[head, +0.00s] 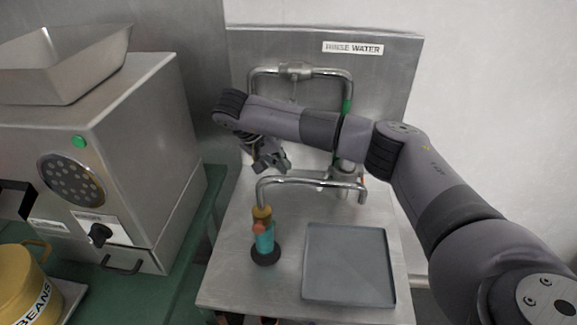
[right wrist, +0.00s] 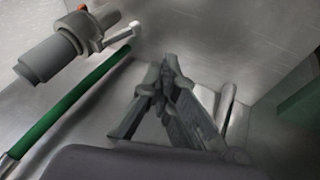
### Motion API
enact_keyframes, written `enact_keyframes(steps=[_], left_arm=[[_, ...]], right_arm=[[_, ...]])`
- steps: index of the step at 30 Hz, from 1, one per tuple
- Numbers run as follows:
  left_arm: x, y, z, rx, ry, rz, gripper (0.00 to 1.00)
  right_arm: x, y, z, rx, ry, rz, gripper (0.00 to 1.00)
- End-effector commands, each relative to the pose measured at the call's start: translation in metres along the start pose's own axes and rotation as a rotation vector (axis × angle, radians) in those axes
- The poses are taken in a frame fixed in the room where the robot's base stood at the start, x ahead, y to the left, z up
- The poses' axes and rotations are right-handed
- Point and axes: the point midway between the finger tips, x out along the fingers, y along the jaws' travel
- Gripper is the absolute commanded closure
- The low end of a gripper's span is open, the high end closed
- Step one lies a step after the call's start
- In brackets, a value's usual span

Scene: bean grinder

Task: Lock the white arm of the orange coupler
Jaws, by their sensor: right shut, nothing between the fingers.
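In the right wrist view a grey cylindrical coupler (right wrist: 50,58) with a small orange part (right wrist: 82,7) lies at the upper left. A white arm (right wrist: 118,38) sticks out from its side. In the head view the coupler (head: 347,172) is small and partly hidden by my right arm, by the pipes right of centre. My right gripper (head: 272,163) is shut and empty, left of the coupler. Its fingers (right wrist: 168,68) also show in the right wrist view, apart from the white arm. I cannot tell whether the arm is locked. My left gripper is out of view.
A green hose (right wrist: 75,100) runs beside the coupler. A curved metal pipe (head: 310,181) and a teal fitting with orange and brass parts (head: 265,242) stand in front. A grey tray (head: 348,265) lies at right. A steel machine (head: 130,150) stands left.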

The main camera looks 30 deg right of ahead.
Motion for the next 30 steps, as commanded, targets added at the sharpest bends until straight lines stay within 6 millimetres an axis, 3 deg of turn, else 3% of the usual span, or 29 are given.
enact_keyframes(steps=[11, 18, 30], left_arm=[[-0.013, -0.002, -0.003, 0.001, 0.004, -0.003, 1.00], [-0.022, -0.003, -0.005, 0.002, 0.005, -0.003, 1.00], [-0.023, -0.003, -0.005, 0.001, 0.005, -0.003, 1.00]], right_arm=[[0.079, 0.004, 0.001, 0.001, -0.004, 0.003, 1.00], [0.097, 0.027, 0.004, 0.001, -0.003, 0.001, 1.00], [0.101, 0.030, 0.005, 0.001, -0.001, -0.001, 1.00]])
